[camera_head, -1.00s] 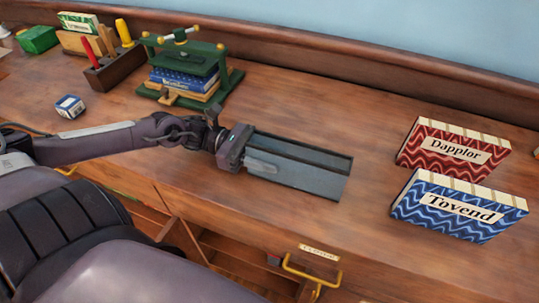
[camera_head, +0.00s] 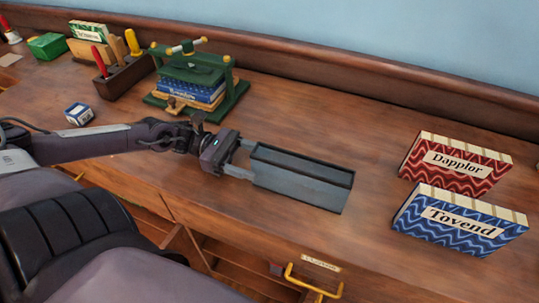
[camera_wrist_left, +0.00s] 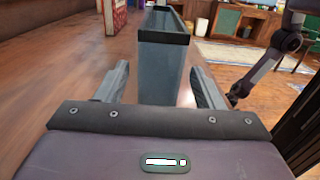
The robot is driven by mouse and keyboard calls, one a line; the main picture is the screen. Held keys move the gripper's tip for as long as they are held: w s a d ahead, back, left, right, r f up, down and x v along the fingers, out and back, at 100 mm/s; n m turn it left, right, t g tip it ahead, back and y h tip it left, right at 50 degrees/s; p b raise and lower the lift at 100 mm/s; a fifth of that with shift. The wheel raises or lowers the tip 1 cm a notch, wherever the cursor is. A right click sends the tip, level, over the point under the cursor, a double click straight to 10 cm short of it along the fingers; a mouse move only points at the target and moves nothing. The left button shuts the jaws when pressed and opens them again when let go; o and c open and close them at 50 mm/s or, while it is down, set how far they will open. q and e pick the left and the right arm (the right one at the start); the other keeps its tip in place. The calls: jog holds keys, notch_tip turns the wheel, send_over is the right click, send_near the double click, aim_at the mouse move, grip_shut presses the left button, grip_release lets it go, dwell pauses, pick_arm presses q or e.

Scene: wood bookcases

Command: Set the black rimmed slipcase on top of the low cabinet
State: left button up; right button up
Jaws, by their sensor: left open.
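The slipcase (camera_head: 300,190), grey-blue with a black rim, stands on the wooden top of the low cabinet (camera_head: 330,115), its long open side up. In the left wrist view the slipcase (camera_wrist_left: 163,70) is upright, its near end facing me. My left gripper (camera_head: 250,160) is open at the slipcase's left end. In the left wrist view its fingers (camera_wrist_left: 160,88) are on either side of that end, with a gap on each side. My right gripper is not seen.
A red book (camera_head: 455,165) and a blue book (camera_head: 460,222) stand at the right. A green press (camera_head: 195,85) holding books is behind my left gripper. A tool holder (camera_head: 120,75) and a small box (camera_head: 79,114) are further left. The top behind the slipcase is clear.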

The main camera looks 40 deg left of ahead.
pick_arm(q)
jog(key=p+v, duration=0.1)
jog(key=v, duration=0.5)
jog(key=shift+s+a, duration=0.1)
jog(key=shift+a, duration=0.15)
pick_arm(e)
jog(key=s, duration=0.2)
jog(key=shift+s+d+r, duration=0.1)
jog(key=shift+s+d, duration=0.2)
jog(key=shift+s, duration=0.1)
